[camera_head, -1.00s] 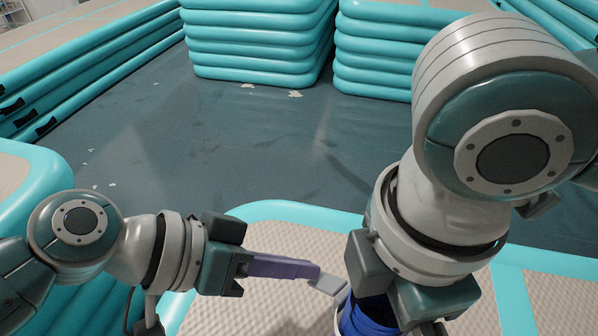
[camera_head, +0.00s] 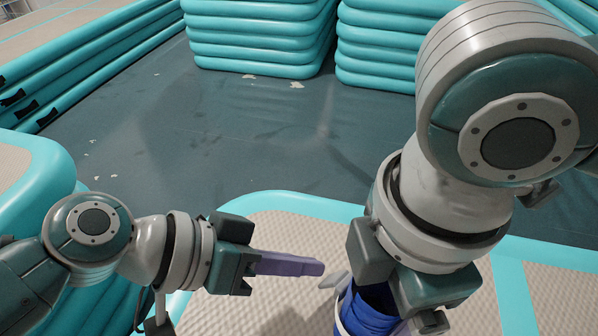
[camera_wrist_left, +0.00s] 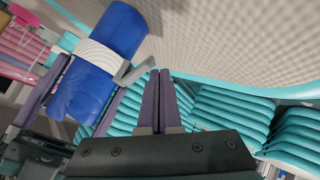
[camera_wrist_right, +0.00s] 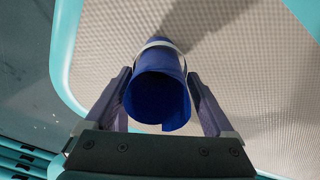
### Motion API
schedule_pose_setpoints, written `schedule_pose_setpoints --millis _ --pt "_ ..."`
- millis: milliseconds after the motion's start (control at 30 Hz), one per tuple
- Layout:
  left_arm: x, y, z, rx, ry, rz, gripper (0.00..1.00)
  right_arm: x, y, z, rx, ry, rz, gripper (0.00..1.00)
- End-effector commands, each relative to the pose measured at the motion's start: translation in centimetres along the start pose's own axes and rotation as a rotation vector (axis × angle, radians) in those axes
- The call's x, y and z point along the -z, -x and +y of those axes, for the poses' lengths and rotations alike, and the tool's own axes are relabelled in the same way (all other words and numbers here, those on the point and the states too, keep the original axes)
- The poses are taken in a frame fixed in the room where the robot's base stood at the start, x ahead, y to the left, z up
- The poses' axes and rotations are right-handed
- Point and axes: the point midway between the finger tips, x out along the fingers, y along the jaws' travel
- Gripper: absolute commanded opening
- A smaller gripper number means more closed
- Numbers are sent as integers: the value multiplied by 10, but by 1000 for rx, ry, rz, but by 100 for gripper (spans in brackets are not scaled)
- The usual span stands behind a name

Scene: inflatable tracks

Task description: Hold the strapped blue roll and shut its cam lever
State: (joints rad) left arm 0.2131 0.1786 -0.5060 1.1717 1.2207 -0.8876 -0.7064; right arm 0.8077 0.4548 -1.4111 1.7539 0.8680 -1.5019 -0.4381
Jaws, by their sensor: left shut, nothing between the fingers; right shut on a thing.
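The blue roll (camera_head: 368,312) is at the bottom of the head view, partly hidden by my right arm. In the left wrist view the roll (camera_wrist_left: 120,28) has a white strap (camera_wrist_left: 95,55) around it. The grey cam lever (camera_wrist_left: 138,71) sticks out from the strap at an angle; it also shows in the head view (camera_head: 333,279). My left gripper (camera_head: 322,268) is shut and empty, its fingertips close beside the lever; contact cannot be told. My right gripper (camera_wrist_right: 160,88) is shut on the roll, one finger on each side, with the roll's open end facing its camera.
A beige inflatable surface with a teal rim (camera_head: 285,203) lies beneath the grippers. Teal inflatable stacks (camera_head: 260,40) stand at the back across a dark floor (camera_head: 200,140). More teal tracks (camera_head: 85,55) line the left side.

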Motion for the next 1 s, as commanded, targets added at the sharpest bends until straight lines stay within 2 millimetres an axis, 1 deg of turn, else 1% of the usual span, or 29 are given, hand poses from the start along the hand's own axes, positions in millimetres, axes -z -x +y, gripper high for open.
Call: schedule_pose_setpoints --millis 33,467,633,767,1000 --pt "0 1 0 0 -2 0 0 -2 -3 -1 2 -2 -7 5" --pt "2 3 2 1 0 -1 0 -2 -3 -1 2 -2 -7 5" --pt "11 11 -7 3 -2 0 0 -2 -3 -1 3 -2 -7 5" --pt "26 25 -22 6 -2 1 0 -2 -3 -1 3 -2 -7 5" --pt "20 76 -45 5 0 -2 0 -2 -3 -1 2 -2 -7 5"
